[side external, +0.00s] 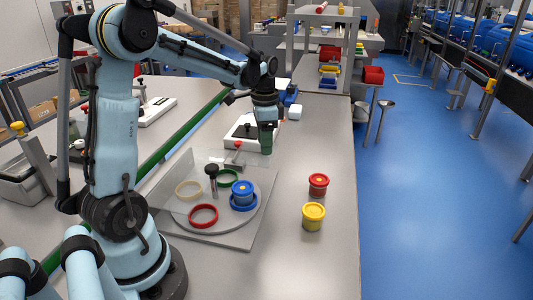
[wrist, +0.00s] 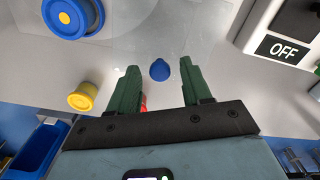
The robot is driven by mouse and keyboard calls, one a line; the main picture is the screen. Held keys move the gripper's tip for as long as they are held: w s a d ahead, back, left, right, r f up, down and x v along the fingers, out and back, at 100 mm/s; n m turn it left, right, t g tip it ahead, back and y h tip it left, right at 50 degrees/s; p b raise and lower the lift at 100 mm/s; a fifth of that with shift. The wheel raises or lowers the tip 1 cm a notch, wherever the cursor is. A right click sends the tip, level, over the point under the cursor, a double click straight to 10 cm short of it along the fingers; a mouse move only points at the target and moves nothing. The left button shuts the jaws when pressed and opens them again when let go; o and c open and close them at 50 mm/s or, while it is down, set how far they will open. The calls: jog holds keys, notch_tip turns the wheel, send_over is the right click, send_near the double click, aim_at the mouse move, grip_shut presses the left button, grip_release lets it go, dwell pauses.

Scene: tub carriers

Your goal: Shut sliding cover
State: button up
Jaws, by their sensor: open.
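A clear sheet, which looks like the sliding cover (side external: 204,157), lies at the grey board (side external: 232,241) in the side view; its exact edges are hard to tell. A dark upright knob (side external: 211,172) stands among the rings. My gripper (side external: 266,147) is open and points down past the board's far right corner. In the wrist view, a small blue knob (wrist: 160,69) shows between the open fingertips (wrist: 160,75), with no contact visible. I cannot tell its distance from them, and my gripper seems to hide it in the side view.
A blue tub (side external: 243,193), red ring (side external: 203,216), green ring (side external: 228,177) and cream ring (side external: 188,190) are on the board. Red (side external: 318,185) and yellow (side external: 313,215) tubs stand right of it. A white box (side external: 239,132) is behind; an OFF label (wrist: 284,49) shows in the wrist view.

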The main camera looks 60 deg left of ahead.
jog(key=shift+f, duration=0.1)
grip_shut()
dwell(0.4)
jog(key=s+d, duration=0.9)
jog(key=shift+d, duration=0.15)
jog(key=shift+s, duration=0.1)
grip_release()
notch_tip(320, 180, up, 12)
dwell(0.9)
